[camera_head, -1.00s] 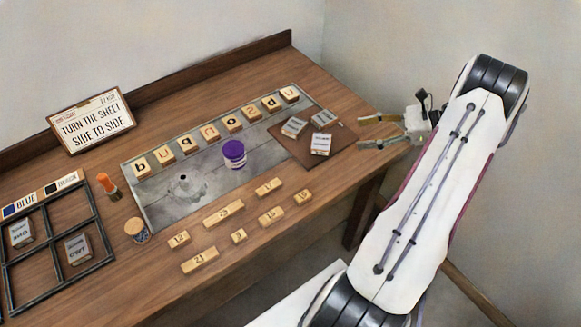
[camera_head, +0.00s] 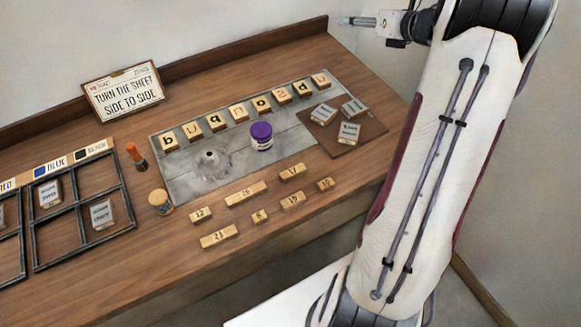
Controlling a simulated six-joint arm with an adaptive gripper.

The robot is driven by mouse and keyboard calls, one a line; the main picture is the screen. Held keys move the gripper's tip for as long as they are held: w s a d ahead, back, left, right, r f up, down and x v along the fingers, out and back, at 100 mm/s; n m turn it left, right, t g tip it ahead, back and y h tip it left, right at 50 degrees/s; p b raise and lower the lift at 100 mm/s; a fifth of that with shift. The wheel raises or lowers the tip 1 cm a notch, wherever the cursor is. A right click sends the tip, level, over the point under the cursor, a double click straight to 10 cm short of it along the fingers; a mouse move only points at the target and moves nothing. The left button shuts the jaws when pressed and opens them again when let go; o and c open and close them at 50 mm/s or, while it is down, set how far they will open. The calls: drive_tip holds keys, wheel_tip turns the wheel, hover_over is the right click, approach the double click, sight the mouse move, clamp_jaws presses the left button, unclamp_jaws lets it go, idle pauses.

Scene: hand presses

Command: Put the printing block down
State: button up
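My gripper (camera_head: 346,20) is up at the top of the view, above and beyond the table's far right corner. Its fingers are seen edge-on, so their gap cannot be judged. No block shows in it. Three pale labelled printing blocks (camera_head: 348,132) lie on the brown mat (camera_head: 372,143) at the right. In the black rack (camera_head: 80,240) at the left, one block (camera_head: 49,193) sits in the upper left compartment and another (camera_head: 102,214) in the lower right. A row of wooden letter blocks (camera_head: 238,112) stands along the grey plate's (camera_head: 225,175) back edge.
A purple-lidded jar (camera_head: 261,136) stands on the grey plate. Several numbered wooden pieces (camera_head: 246,194) lie in front of it. An orange-topped tool (camera_head: 136,156), a round container (camera_head: 160,201) and a sign (camera_head: 123,90) are to the left. The front of the table is mostly clear.

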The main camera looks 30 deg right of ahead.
wheel_tip(320, 180, up, 6)
drive_tip(key=w+a+r+m+h, duration=0.1)
drive_tip(key=w+a+m+h, duration=0.15)
drive_tip(key=m, duration=0.25)
drive_tip(key=s+a+r+m+g+h, duration=0.1)
drive_tip(key=s+a+r+m+h, duration=0.1)
drive_tip(key=s+a+r+m, duration=0.35)
drive_tip(key=s+a+r+m+g+h, duration=0.1)
drive_tip(key=s+a+r+m+h, duration=0.15)
drive_tip(key=a+m, duration=0.45)
drive_tip(key=s+a+f+m+g+y, duration=0.2)
drive_tip(key=s+a+f+m, duration=0.2)
drive_tip(key=s+a, duration=0.4)
drive_tip(key=s+a+f+m+g+y, duration=0.1)
drive_tip(key=s+a+f+m+y, duration=0.1)
drive_tip(key=s+a+f+m, duration=0.2)
drive_tip(key=s+a+f+m+g+y, duration=0.2)
drive_tip(key=s+a+f+m, duration=0.2)
drive_tip(key=s+a+m, duration=0.3)
drive_tip(key=s+a, duration=0.5)
drive_tip(key=s, duration=0.4)
drive_tip(key=shift+a+f+g, duration=0.2)
drive_tip(key=shift+f+g, duration=0.1)
